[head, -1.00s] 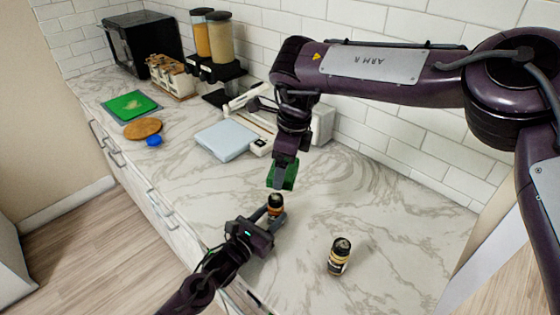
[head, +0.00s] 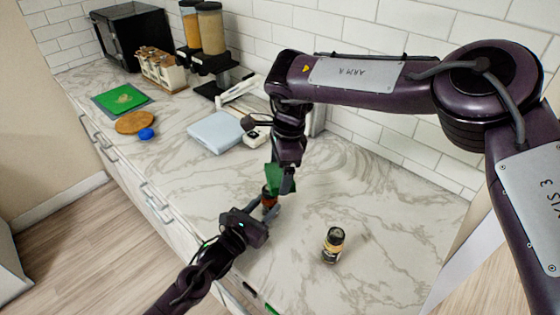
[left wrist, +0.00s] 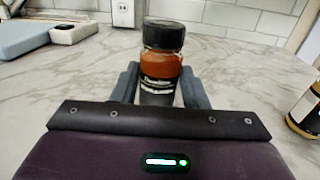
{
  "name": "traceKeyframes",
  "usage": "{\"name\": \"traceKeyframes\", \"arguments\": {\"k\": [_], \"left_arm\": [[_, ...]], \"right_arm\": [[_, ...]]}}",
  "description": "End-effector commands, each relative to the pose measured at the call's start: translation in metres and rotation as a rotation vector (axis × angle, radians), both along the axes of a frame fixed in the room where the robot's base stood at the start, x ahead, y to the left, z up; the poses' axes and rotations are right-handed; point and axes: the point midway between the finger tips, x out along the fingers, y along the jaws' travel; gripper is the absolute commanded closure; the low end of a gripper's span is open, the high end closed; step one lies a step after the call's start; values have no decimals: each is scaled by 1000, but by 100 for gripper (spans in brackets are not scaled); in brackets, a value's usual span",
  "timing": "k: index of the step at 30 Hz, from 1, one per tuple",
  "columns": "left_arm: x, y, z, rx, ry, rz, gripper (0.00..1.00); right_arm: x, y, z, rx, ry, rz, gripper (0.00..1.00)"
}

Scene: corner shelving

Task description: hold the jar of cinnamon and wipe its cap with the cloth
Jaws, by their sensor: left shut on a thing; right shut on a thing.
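The cinnamon jar (left wrist: 160,68) has a black cap and red-brown contents. It stands upright between the fingers of my left gripper (left wrist: 160,88), which is shut on it. In the head view the jar (head: 268,198) shows only partly above my left gripper (head: 268,213). My right gripper (head: 286,182) is shut on a green cloth (head: 273,177), which hangs over the jar and hides its cap there. The left wrist view shows the cap uncovered and no cloth, so I cannot tell that they touch.
A second jar with a black cap (head: 333,245) stands on the counter to the right. A round wooden board (head: 135,123), a blue item (head: 146,134) and a green board (head: 122,98) are at the left. The right counter is mostly clear.

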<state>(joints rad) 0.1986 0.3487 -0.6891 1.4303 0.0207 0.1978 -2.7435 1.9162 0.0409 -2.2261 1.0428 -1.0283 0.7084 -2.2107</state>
Motion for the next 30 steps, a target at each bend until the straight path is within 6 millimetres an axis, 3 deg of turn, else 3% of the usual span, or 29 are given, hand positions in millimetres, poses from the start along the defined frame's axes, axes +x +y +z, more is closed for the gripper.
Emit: {"name": "traceKeyframes", "arguments": {"k": [11,30], "left_arm": [[0,0,0,-1,-1,0,86],[0,0,0,-1,-1,0,86]], "right_arm": [[-1,1,-41,1,2,-1,33],[15,56,-40,0,0,1,36]]}}
